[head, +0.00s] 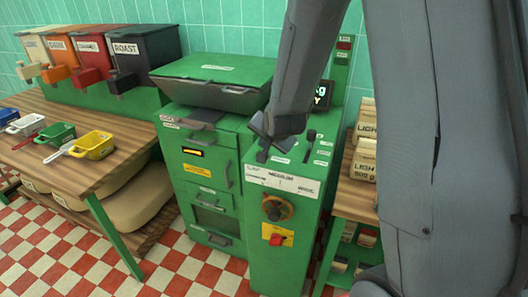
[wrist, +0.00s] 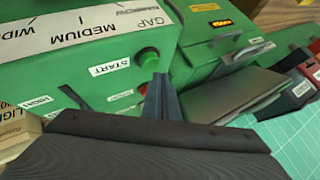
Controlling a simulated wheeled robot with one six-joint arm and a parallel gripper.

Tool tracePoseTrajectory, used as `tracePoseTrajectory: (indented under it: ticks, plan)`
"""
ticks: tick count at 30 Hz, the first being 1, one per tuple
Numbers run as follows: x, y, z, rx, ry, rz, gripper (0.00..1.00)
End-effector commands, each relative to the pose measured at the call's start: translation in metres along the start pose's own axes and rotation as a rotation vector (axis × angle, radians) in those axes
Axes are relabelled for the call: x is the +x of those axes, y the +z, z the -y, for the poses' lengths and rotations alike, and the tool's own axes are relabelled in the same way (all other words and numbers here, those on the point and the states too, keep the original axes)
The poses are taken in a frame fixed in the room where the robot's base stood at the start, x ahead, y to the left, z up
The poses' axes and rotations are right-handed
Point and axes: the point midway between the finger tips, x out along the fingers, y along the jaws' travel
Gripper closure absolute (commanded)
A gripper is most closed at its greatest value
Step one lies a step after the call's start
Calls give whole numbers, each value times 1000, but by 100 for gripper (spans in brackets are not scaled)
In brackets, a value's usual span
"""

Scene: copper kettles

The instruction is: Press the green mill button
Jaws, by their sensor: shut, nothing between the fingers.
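The green mill (head: 285,226) stands in the middle of the head view. In the wrist view its round green button (wrist: 148,57) sits in a dark surround beside a white START label (wrist: 109,67).
The gap label (head: 283,182), an orange-ringed knob (head: 277,208) and a red switch on yellow (head: 278,238) are on the mill's front. A dark lever (head: 310,138) stands right of my gripper. A wooden table (head: 60,168) with small scoops is at left; packets (head: 364,158) are at right.

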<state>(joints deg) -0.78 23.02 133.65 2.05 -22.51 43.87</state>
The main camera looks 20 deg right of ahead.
Motion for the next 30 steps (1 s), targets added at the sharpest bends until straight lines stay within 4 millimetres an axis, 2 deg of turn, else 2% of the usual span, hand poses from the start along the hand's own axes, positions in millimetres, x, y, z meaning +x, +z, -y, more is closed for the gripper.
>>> tracePoseTrajectory:
  ticks: [30]
  plan:
    - [7,4,-4,0,0,0,100]
